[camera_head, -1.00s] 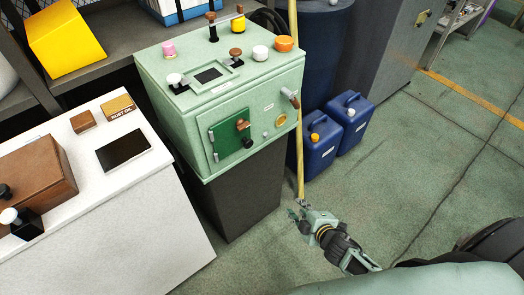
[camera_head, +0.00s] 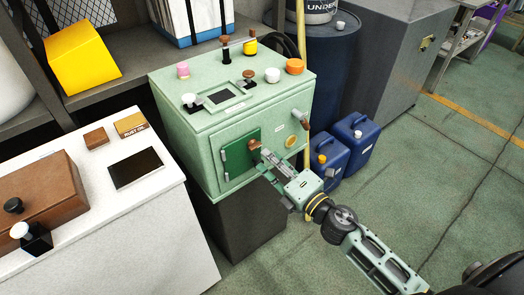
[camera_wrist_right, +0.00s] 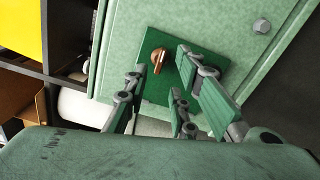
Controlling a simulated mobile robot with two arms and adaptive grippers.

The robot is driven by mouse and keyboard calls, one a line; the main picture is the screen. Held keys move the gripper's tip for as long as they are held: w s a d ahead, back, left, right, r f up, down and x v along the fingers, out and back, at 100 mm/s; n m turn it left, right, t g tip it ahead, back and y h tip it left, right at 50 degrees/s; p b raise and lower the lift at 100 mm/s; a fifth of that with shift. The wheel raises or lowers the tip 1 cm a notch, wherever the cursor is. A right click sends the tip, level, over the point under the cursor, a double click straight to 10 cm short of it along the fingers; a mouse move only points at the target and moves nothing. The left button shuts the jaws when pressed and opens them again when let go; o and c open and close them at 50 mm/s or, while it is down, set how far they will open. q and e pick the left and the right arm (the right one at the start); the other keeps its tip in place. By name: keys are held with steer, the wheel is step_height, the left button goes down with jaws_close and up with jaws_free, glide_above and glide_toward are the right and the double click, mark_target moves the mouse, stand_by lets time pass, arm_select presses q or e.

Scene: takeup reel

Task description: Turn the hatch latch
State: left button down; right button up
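The dark green hatch (camera_head: 233,160) is set in the front of a pale green machine (camera_head: 205,135) and looks shut. Its brown latch (camera_head: 255,144) stands at the upper right of the hatch. In the right wrist view the latch (camera_wrist_right: 158,59) is just beyond the fingertips, on the green hatch plate (camera_wrist_right: 153,92). My right gripper (camera_head: 263,156) is in front of the hatch and hides its lower right part. In the wrist view its fingers (camera_wrist_right: 164,74) are spread apart with nothing between them. I cannot tell whether a fingertip touches the latch. My left gripper is not in view.
A brown-tipped handle (camera_head: 300,119) and a round yellow fitting (camera_head: 291,141) are right of the hatch. Blue jugs (camera_head: 354,137) stand on the floor beside the machine. A white table (camera_head: 130,220) stands at the left. The floor at the right is mostly clear.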

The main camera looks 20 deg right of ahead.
mark_target(257, 148)
steer(key=shift+x, duration=2.1)
steer(key=shift+w+a, duration=0.15)
steer(key=shift+w, duration=0.2)
jaws_close()
